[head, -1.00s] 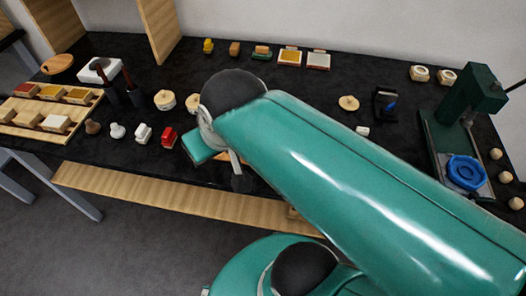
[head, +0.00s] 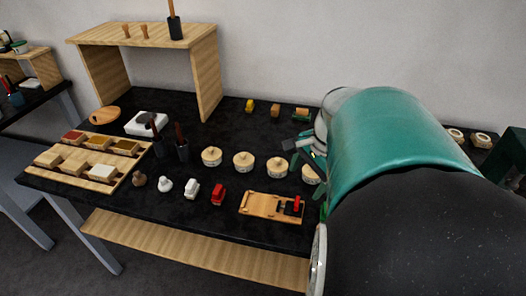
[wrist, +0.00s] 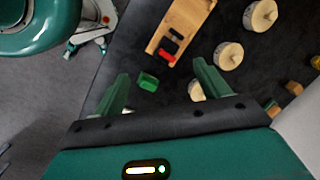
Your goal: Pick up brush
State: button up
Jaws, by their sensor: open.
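Two dark cups stand at the left of the black table in the head view, each with a brown handle rising from it; these may be brushes: the left one (head: 155,128) and the right one (head: 180,135). Another dark cup with a brown handle (head: 174,25) stands on the wooden shelf. Bristles do not show. My gripper (head: 308,150) is over the right part of the table, well right of the handles, and partly covered by my arm. In the wrist view my gripper (wrist: 162,72) is open, with a small green block (wrist: 148,82) in view between the fingers.
A wooden board (head: 258,206) with red and black pieces lies near the front edge. Several round pale jars (head: 243,161) stand in a row. A wooden tray (head: 118,183) of coloured blocks lies at left. The wooden shelf (head: 207,75) rises behind the cups.

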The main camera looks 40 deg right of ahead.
jog(key=s+d+f+m+t+y, duration=0.15)
jog(key=s+d+f+m, duration=0.25)
jog(key=s+d+m, duration=0.45)
jog(key=w+f, duration=0.1)
jog(key=f, duration=0.1)
jog(key=w+f, duration=0.1)
jog(key=f, duration=0.2)
jog(key=w+f, duration=0.1)
jog(key=f, duration=0.1)
jog(key=shift+w+d+f, duration=0.3)
jog(key=shift+d, duration=0.05)
jog(key=shift+x, duration=2.75)
jog(key=shift+w, duration=0.15)
jog(key=c, duration=1.1)
